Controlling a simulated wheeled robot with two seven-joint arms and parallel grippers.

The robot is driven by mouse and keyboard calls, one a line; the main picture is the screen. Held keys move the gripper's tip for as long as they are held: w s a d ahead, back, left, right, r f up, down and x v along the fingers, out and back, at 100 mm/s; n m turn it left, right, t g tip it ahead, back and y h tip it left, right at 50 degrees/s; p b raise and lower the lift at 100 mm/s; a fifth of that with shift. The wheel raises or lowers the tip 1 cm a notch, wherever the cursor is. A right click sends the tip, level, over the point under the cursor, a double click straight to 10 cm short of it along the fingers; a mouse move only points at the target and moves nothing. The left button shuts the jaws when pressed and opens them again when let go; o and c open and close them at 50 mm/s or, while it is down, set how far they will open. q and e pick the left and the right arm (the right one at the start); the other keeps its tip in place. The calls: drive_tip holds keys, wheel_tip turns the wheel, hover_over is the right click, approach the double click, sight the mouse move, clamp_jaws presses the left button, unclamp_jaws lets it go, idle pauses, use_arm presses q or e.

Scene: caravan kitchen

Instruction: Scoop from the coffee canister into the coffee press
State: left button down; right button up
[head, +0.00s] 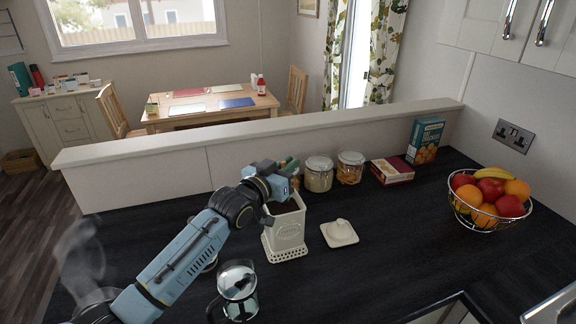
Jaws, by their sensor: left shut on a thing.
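The cream coffee canister (286,238) stands open on the dark worktop, with dark contents just visible at its mouth. Its square lid (340,234) lies on the worktop to its right. My left gripper (274,198) is over the canister's mouth, at its left and rear side. It is shut on the scoop, which is mostly hidden by the gripper and canister; a green piece (289,163) shows beyond the gripper. The coffee press (238,290), glass with a dark handle, stands nearer me, left of the canister and beside my left forearm. My right gripper is out of view.
Glass jars (318,174), a red box (392,170) and a blue box (425,140) stand behind, along the low partition (240,134). A fruit basket (487,222) is at right. Steam (78,250) rises at left. Worktop right of the lid is clear.

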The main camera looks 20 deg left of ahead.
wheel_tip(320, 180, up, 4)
drive_tip(key=p, duration=0.4)
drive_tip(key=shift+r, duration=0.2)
